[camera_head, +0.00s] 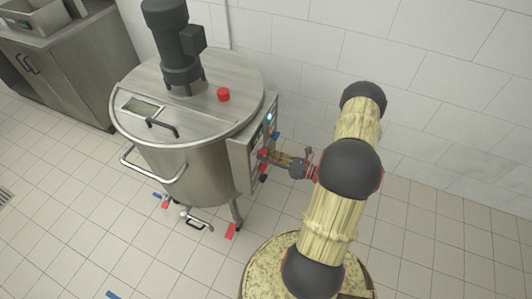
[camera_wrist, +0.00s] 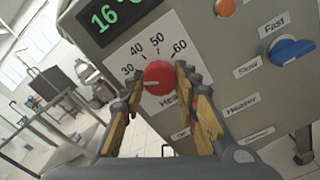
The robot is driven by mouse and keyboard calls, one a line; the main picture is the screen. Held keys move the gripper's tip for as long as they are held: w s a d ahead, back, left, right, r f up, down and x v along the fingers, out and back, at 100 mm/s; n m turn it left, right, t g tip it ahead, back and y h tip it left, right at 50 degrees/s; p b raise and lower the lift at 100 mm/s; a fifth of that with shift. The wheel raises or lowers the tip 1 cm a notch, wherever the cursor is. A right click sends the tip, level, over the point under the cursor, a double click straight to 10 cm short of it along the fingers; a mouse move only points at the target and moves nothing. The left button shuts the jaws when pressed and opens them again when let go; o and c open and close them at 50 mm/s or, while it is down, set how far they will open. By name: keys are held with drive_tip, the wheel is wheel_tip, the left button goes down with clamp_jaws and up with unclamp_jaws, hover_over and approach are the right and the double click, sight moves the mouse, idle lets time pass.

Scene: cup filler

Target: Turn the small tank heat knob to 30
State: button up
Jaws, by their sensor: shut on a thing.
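The small tank (camera_head: 175,155) is a round steel vessel with a grey control box (camera_head: 242,163) on its right side. In the wrist view, the red heat knob (camera_wrist: 159,78) sits on the panel below a dial plate (camera_wrist: 135,52) marked 30, 40, 50 and 60. A pale mark on the knob faces left, roughly toward the 30 side; its exact reading is unclear. My gripper (camera_wrist: 158,76) is shut on the knob, one finger on each side. In the head view, my gripper (camera_head: 268,156) reaches the box from the right and hides the knob.
A green display (camera_wrist: 108,14) reads 16, and an orange button (camera_wrist: 225,8) is above right. A blue switch (camera_wrist: 291,50) marked Fast and Slow juts out right of the knob. A motor (camera_head: 178,45) tops the tank. Tiled floor right of my arm is clear.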

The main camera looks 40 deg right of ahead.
drive_tip(key=shift+m+p, duration=0.4)
drive_tip(key=shift+m, duration=0.3)
drive_tip(key=o, duration=1.2)
drive_tip(key=shift+c, duration=0.2)
drive_tip(key=shift+s+d, duration=0.1)
drive_tip(key=v, duration=1.1)
drive_tip(key=shift+s, duration=0.4)
